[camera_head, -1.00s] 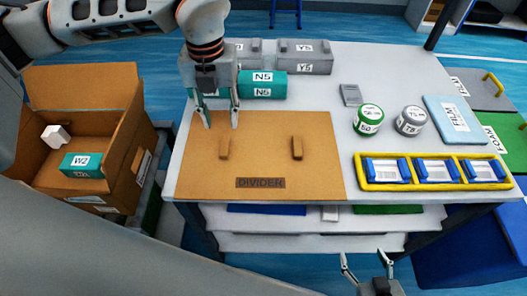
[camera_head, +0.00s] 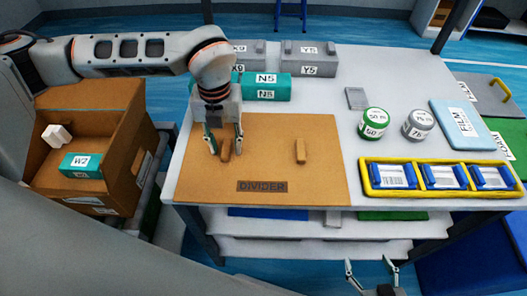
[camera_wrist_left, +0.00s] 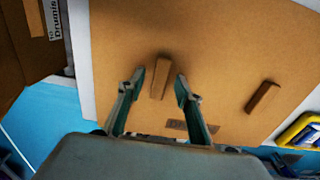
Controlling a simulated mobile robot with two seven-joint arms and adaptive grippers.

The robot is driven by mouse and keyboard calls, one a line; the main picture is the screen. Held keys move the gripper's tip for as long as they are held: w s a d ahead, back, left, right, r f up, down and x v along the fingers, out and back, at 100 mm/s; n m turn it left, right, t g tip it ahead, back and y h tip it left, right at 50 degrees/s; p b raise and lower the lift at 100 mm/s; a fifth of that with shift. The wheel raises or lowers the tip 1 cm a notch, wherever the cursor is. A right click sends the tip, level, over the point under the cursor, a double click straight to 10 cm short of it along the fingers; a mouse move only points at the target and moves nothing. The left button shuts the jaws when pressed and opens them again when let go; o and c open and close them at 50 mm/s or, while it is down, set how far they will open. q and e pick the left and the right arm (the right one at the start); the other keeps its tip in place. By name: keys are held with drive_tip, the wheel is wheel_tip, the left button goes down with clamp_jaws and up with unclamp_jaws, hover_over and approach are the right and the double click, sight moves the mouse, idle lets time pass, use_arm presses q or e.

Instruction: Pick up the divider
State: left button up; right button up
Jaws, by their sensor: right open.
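The divider (camera_head: 263,168) is a flat brown cardboard sheet lying on the left part of the white table, with a "DIVIDER" label near its front edge. It has two raised tabs, a left tab (camera_head: 226,149) and a right tab (camera_head: 300,150). My left gripper (camera_head: 226,152) is open, pointing down over the left tab. In the left wrist view its fingers stand on either side of that tab (camera_wrist_left: 160,77), with gaps; whether they reach its height I cannot tell. My right gripper (camera_head: 371,270) is open and empty below the table's front edge.
An open cardboard box (camera_head: 93,105) stands left of the table, holding a teal W7 box (camera_head: 80,166) and a white block. Teal N5 and grey boxes stand behind the divider. Two round tins, a film pad (camera_head: 460,124) and a yellow tray (camera_head: 440,191) occupy the right side.

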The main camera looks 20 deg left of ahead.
use_arm(q)
drive_tip(key=shift+r, duration=0.1)
clamp_jaws()
